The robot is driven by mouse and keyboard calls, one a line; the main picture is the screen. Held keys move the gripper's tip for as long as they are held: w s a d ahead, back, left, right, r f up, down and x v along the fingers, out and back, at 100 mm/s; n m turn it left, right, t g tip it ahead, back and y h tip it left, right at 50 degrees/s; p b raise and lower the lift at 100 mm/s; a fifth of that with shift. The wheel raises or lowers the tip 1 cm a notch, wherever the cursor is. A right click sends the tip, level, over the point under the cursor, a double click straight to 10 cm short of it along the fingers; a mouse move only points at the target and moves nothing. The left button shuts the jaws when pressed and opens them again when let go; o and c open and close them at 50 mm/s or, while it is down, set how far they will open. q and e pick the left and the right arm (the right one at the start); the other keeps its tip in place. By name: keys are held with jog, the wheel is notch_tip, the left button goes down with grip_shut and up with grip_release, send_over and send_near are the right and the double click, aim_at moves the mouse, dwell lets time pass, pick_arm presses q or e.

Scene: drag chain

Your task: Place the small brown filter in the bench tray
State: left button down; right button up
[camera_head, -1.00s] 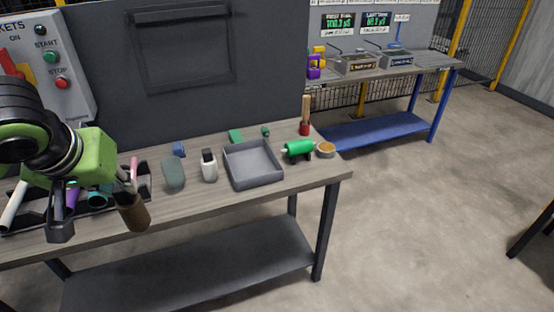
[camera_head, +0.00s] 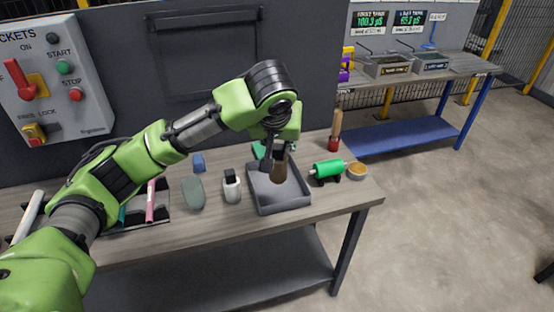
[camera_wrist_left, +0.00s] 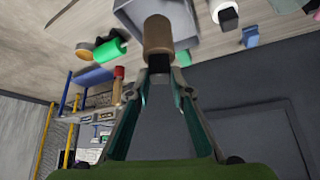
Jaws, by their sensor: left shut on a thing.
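The small brown filter (camera_head: 279,170) is a brown cylinder with a dark narrow end. My left gripper (camera_head: 273,148) is shut on that dark end, with the brown part hanging down over the grey bench tray (camera_head: 284,204). In the left wrist view, the filter (camera_wrist_left: 158,36) stands out beyond the fingertips (camera_wrist_left: 159,75) and overlaps the tray (camera_wrist_left: 189,42). Whether the filter touches the tray floor, I cannot tell. The tray holds nothing else that I can see. My right gripper is not in view.
A white bottle (camera_head: 232,188) and a grey-green object (camera_head: 193,193) stand left of the tray. A green roller (camera_head: 327,168), a round tin (camera_head: 357,171) and a wooden-handled brush (camera_head: 336,131) are to its right. A control box (camera_head: 58,80) is at the back left.

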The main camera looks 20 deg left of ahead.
pick_arm(q)
jog(key=a+p+x, duration=0.1)
jog(key=p+x, duration=0.1)
jog(key=x, duration=1)
jog(key=shift+w+a, duration=0.15)
jog(key=shift+w, duration=0.4)
jog(key=shift+f, duration=0.15)
jog(key=c, duration=1.8)
grip_release()
jog(key=b+v, duration=0.1)
jog(key=v, duration=1.1)
